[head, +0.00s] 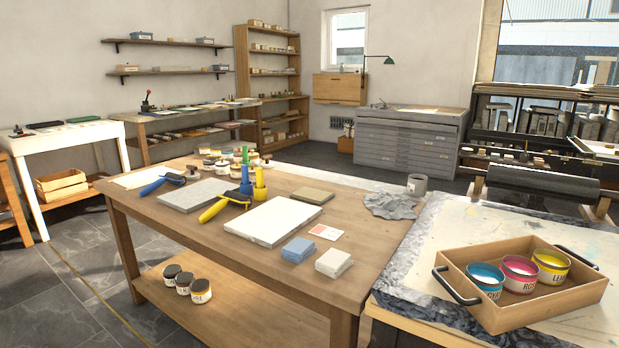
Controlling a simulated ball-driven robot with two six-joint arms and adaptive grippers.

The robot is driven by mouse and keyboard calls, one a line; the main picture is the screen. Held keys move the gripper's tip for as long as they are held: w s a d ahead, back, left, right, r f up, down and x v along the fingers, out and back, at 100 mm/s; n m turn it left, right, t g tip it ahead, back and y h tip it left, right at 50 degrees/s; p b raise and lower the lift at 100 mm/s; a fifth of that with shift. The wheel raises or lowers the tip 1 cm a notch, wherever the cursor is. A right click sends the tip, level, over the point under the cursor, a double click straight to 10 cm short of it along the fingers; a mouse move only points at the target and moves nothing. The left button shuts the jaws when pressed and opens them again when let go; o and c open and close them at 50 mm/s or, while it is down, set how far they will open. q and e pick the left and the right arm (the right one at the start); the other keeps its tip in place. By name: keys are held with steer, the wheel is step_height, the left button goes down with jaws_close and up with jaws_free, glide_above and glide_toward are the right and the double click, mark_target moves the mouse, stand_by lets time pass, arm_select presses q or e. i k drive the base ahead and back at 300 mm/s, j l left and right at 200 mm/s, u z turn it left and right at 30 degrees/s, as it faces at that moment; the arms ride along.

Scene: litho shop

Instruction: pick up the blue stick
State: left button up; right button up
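A small upright blue piece (246,182) stands on the wooden table (146,219), left of a yellow upright piece (259,191). Green tips (245,156) show above them. I cannot tell whether the blue piece is a stick or a holder. A roller with a blue handle (153,187) lies further left on the same table. Neither of my grippers is in view.
Nearby are a grey slab (193,194), a yellow-handled roller (213,211), a white slab (274,221) and several small jars (223,166). At the right, a wooden tray (520,318) holds three ink tins. Grey floor (90,265) is open at the left.

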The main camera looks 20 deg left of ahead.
mark_target(245, 168)
steer(key=i+j+z, duration=0.1)
steer(key=j+z, duration=0.3)
steer(key=j, duration=0.3)
steer(key=j+z, duration=0.45)
steer(key=j, duration=0.25)
steer(key=j+z, duration=0.4)
steer(key=j, duration=0.3)
